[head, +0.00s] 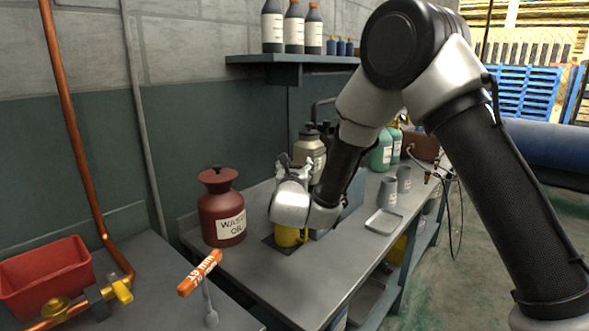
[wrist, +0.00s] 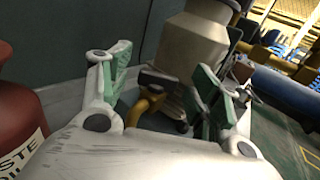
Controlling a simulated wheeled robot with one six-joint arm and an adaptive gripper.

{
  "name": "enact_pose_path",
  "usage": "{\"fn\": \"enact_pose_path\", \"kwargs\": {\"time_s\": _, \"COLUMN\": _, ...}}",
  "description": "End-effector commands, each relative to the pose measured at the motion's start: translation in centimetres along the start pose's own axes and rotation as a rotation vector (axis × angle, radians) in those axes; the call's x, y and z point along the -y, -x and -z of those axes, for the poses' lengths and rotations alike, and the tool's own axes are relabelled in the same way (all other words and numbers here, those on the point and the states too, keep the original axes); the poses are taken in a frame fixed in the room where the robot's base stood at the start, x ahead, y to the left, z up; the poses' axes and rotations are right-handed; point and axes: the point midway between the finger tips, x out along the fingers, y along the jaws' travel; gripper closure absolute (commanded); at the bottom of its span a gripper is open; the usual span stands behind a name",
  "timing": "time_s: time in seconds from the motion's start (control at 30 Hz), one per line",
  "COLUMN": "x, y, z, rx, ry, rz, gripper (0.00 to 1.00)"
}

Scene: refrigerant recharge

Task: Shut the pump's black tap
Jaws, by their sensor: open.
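The pump's black tap (wrist: 158,79) shows in the wrist view as a dark bar on top of a bent yellow pipe (wrist: 146,105). My gripper (wrist: 165,72) is open, with its green-padded fingers apart and the tap and pipe in the gap between them. I cannot tell whether either finger touches the tap. In the head view my gripper (head: 283,160) points away over the bench. The yellow pump body (head: 287,236) shows partly below my wrist, and my wrist and arm hide its tap there.
A red waste oil can (head: 222,208) stands close to the left of my gripper. A beige container (wrist: 188,48) stands just behind the tap. Grey cups (head: 388,192) and a tray (head: 384,222) are on the right. The bench front (head: 300,292) is clear.

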Motion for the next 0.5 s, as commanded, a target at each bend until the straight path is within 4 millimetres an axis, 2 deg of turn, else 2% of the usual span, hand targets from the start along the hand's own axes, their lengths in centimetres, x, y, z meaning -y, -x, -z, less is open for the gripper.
{"fn": "enact_pose_path", "kwargs": {"time_s": 0.03, "x": -0.01, "y": 0.02, "z": 0.00, "rx": 0.000, "ry": 0.000, "rz": 0.000, "gripper": 0.38}}
{"fn": "enact_pose_path", "kwargs": {"time_s": 0.2, "x": -0.01, "y": 0.03, "z": 0.00, "rx": 0.000, "ry": 0.000, "rz": 0.000, "gripper": 0.68}}
{"fn": "enact_pose_path", "kwargs": {"time_s": 0.3, "x": -0.01, "y": 0.04, "z": 0.00, "rx": 0.000, "ry": 0.000, "rz": 0.000, "gripper": 0.83}}
{"fn": "enact_pose_path", "kwargs": {"time_s": 0.5, "x": -0.10, "y": 0.06, "z": 0.00, "rx": 0.000, "ry": 0.000, "rz": 0.007, "gripper": 0.83}}
